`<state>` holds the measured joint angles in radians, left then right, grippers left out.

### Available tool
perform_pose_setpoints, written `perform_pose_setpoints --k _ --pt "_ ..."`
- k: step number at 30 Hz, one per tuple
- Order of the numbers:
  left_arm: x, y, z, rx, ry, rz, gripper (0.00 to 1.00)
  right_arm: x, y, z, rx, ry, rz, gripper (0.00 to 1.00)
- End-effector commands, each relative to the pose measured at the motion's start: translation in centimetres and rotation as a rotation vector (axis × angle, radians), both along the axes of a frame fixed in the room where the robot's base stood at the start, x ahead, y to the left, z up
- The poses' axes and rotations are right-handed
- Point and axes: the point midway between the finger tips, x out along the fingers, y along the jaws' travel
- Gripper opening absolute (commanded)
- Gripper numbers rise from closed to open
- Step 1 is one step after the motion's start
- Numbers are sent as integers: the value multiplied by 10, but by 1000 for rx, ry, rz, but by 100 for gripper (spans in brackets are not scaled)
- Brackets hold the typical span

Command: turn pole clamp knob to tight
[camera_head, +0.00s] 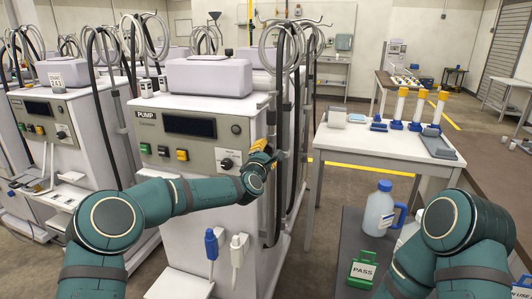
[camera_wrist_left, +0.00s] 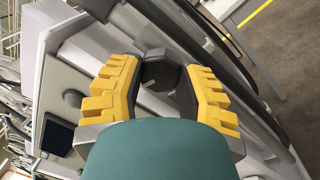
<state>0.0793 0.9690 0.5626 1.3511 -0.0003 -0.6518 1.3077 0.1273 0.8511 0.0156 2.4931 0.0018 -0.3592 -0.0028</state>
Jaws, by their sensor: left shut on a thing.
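The pole clamp knob (camera_wrist_left: 160,72) is a dark, faceted knob in the left wrist view, between the yellow finger pads of my left gripper (camera_wrist_left: 163,88). The gripper is shut on it. In the head view my left gripper (camera_head: 262,155) is at the right side of the white pump machine (camera_head: 190,135), against the dark pole (camera_head: 279,125). There the gripper hides the knob. The knob's tight or loose mark does not show. My right arm comes in at the lower right of the head view, but its gripper is out of view.
Coiled tubes and hoses hang around the pole. Another machine (camera_head: 65,120) stands at left.

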Motion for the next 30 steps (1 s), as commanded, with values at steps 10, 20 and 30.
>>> perform_pose_setpoints --k 10,20,30 --pt "0 0 0 314 -102 -1 1 0 0 0 0 0 0 47" --pt "0 1 0 612 -200 0 1 0 0 0 0 0 0 47" --pt "1 1 1 876 -286 2 1 0 0 0 0 0 0 47"
